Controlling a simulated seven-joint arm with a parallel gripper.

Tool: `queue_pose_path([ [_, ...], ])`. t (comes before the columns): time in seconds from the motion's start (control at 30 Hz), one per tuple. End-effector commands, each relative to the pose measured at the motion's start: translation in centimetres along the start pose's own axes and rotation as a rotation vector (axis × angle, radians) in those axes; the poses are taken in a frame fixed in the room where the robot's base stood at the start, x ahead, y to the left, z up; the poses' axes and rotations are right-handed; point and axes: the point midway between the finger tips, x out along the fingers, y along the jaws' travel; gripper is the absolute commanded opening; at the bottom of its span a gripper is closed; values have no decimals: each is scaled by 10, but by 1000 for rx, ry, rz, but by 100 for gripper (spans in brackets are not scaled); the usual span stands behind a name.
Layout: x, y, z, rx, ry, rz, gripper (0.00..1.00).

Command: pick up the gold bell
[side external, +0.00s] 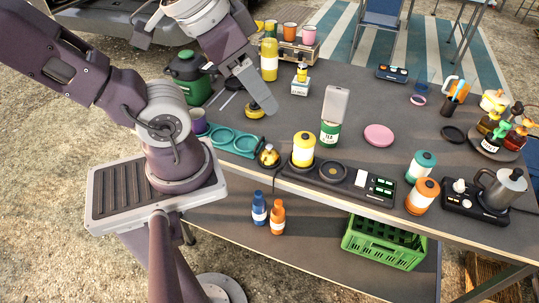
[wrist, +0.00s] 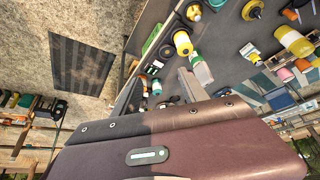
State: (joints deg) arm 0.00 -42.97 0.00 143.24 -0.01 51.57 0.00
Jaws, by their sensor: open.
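The gold bell (side external: 268,157) stands upright near the front edge of the table, just left of a yellow canister (side external: 303,149). In the wrist view the bell (wrist: 193,12) is small, near the top edge. My gripper (side external: 263,103) is beyond the bell and above the table, apart from it. It is open and holds nothing visible.
A black-and-yellow disc (side external: 254,111) lies under my gripper. A green-and-white can (side external: 330,131) and a grey block (side external: 335,104) stand to the right. A tall yellow bottle (side external: 269,60) stands behind. A pink disc (side external: 379,135) lies further right.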

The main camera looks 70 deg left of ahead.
Motion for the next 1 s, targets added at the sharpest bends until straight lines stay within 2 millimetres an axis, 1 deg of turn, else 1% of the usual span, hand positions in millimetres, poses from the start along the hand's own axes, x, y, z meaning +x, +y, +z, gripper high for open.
queue_pose_path([
  [0.03,0,0,0,0,0,0,51],
  [0.07,0,0,0,0,0,0,49],
  [0.3,1,0,0,4,-5,-1,49],
  [0.37,6,-1,-1,30,-43,-6,49],
  [0.43,19,-4,-1,102,-141,-21,49],
  [0.47,27,-6,-1,148,-198,-32,49],
  [0.57,62,-12,0,343,-409,-85,49],
  [0.6,77,-14,2,429,-491,-111,49],
  [0.67,100,-18,6,562,-610,-154,49],
  [0.7,116,-20,9,656,-684,-185,49],
  [0.77,139,-24,15,801,-796,-236,49],
  [0.8,156,-27,20,900,-866,-274,49],
  [0.87,180,-32,28,1053,-967,-332,49],
  [0.9,195,-36,33,1155,-1030,-374,49],
  [1.0,229,-46,45,1385,-1158,-472,49],
])
